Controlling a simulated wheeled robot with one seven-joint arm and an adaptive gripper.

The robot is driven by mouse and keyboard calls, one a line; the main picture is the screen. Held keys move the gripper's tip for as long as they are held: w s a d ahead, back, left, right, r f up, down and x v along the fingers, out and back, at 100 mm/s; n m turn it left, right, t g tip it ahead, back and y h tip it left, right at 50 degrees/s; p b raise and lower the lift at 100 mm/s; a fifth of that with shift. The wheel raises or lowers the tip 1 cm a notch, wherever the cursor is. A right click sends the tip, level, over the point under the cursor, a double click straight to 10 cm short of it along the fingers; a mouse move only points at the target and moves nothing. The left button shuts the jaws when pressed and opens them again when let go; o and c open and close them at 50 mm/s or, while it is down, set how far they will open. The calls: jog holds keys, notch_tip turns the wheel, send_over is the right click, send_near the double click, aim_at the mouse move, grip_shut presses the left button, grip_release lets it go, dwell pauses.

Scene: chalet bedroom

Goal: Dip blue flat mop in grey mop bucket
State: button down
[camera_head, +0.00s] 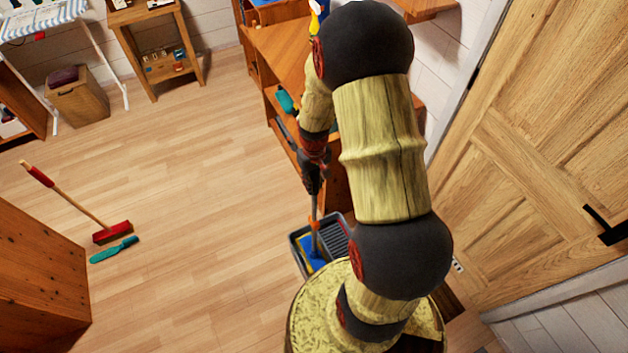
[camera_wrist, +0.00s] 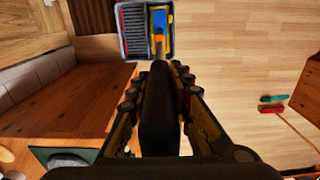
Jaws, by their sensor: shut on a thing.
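My gripper (camera_head: 313,172) is shut on the dark handle of the blue flat mop, below my arm in the head view. In the wrist view my gripper (camera_wrist: 160,95) has its fingers on both sides of the thick dark handle. The mop's blue flat head (camera_head: 312,262) is inside the grey mop bucket (camera_head: 297,240), under an orange joint. In the wrist view the blue mop head (camera_wrist: 159,20) lies in the open compartment of the bucket (camera_wrist: 122,50), beside the ribbed wringer part. My arm hides part of the bucket in the head view. I cannot tell whether the head touches the bottom.
A wooden shelf unit (camera_head: 275,62) stands close beside the gripper. A wooden door (camera_head: 545,130) is at the right. A red broom (camera_head: 112,232) and a teal brush (camera_head: 113,250) lie on the left. The middle floor is clear.

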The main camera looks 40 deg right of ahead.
aim_at(314, 207)
notch_tip(314, 207, down, 15)
jog(key=b, duration=0.9)
jog(key=shift+f+b, duration=0.4)
jog(key=shift+f, duration=0.25)
dwell(0.5)
jog(key=shift+r, duration=0.1)
dwell(0.5)
